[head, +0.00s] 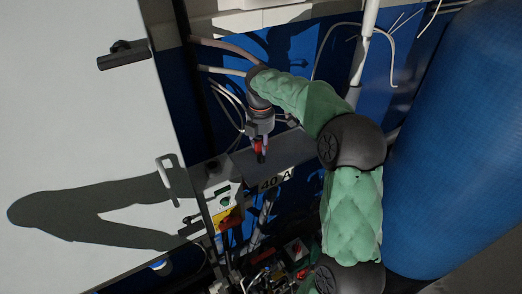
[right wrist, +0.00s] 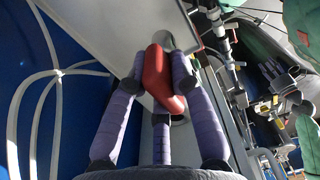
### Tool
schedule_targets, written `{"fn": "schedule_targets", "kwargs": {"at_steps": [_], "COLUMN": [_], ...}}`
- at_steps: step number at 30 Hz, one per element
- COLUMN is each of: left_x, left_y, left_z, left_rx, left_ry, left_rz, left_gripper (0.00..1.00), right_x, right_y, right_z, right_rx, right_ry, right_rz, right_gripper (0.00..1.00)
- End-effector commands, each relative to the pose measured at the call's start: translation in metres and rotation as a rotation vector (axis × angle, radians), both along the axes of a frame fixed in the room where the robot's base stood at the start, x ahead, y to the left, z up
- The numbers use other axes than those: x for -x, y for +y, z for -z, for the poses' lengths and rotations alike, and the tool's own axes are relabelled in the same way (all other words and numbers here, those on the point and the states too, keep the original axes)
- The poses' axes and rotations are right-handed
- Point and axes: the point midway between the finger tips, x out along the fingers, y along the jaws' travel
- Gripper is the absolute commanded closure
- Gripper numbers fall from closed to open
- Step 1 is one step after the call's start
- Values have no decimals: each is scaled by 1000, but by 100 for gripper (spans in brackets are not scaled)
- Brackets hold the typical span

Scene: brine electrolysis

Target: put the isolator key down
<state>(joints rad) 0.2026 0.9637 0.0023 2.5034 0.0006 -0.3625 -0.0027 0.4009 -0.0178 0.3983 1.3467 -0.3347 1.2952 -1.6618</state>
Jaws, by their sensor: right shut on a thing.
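The isolator key is a red piece (right wrist: 158,80) between the fingers of my right gripper in the right wrist view. A small bit of its red (head: 259,146) also shows below the gripper in the head view. My right gripper (head: 260,140) is shut on it, pointing down just above a grey box top (head: 285,150) marked "40 A". In the wrist view the right gripper (right wrist: 160,85) has its fingers around the key's sides. Whether the key touches the grey surface I cannot tell. My left gripper is not in view.
A white cabinet door (head: 80,130) with handles fills the left. A large blue tank (head: 460,130) stands at the right. Pale cables (head: 225,70) run over the blue back wall. A control panel (head: 228,215) and crowded fittings lie below the grey box.

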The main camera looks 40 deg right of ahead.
Motion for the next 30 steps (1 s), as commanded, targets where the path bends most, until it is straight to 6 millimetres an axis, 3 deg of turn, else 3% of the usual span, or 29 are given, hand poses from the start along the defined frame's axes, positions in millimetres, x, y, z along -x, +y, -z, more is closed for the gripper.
{"fn": "schedule_targets", "kwargs": {"at_steps": [11, 18, 29, 30], "left_x": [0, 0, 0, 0], "left_y": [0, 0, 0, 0], "left_z": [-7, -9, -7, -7], "left_rx": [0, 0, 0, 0], "left_ry": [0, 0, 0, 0], "left_rz": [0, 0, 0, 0], "left_gripper": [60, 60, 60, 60], "right_x": [-14, -13, -14, -14], "right_y": [-15, -14, -14, -14], "right_z": [24, 53, 58, 58], "right_rx": [0, 0, 0, 0], "right_ry": [1, 0, -1, -1], "right_rz": [0, -1, 0, -1], "right_gripper": [100, 100, 100, 74]}}
